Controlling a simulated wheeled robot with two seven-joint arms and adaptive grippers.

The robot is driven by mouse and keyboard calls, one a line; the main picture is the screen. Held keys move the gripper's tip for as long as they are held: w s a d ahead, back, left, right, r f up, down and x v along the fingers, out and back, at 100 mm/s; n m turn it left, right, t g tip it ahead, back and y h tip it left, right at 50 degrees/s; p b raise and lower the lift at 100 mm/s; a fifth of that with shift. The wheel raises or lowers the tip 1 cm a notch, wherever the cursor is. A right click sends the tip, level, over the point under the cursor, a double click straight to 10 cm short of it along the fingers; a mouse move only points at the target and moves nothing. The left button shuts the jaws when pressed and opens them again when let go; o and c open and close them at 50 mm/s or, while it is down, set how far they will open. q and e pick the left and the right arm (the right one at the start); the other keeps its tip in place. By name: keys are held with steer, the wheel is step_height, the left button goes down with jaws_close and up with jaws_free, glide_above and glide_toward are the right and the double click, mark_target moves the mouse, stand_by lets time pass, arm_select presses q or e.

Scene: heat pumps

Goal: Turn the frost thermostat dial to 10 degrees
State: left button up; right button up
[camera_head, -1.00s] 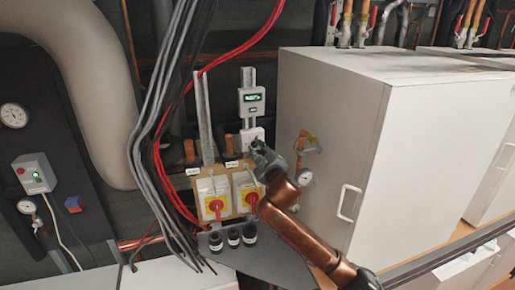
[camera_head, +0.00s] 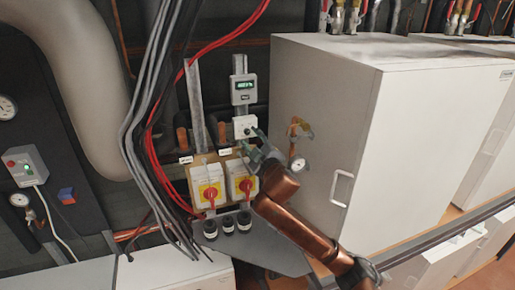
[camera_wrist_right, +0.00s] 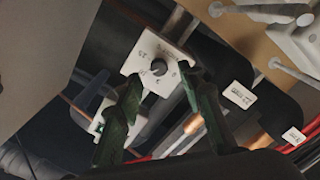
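The frost thermostat is a small white box (camera_head: 245,126) on the wall rail, below a grey unit with a green display. In the right wrist view its white plate (camera_wrist_right: 141,65) has a round grey dial (camera_wrist_right: 158,73) with small numbers around it, seen at a tilt and too small to read surely. My right gripper (camera_head: 254,140) is just below and right of the box. In the wrist view its two dark green fingers (camera_wrist_right: 162,84) are apart, one on each side of the dial's lower part, with nothing between them. Contact with the dial cannot be told. My left gripper is out of view.
Two red-and-yellow rotary switches (camera_head: 211,191) sit below the thermostat. Black and red cables (camera_head: 152,150) hang at left. A large white cabinet (camera_head: 330,130) with a pressure gauge (camera_head: 298,164) beside it stands close on the right.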

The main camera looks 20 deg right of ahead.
steer(key=s, duration=0.9)
steer(key=shift+d, duration=0.25)
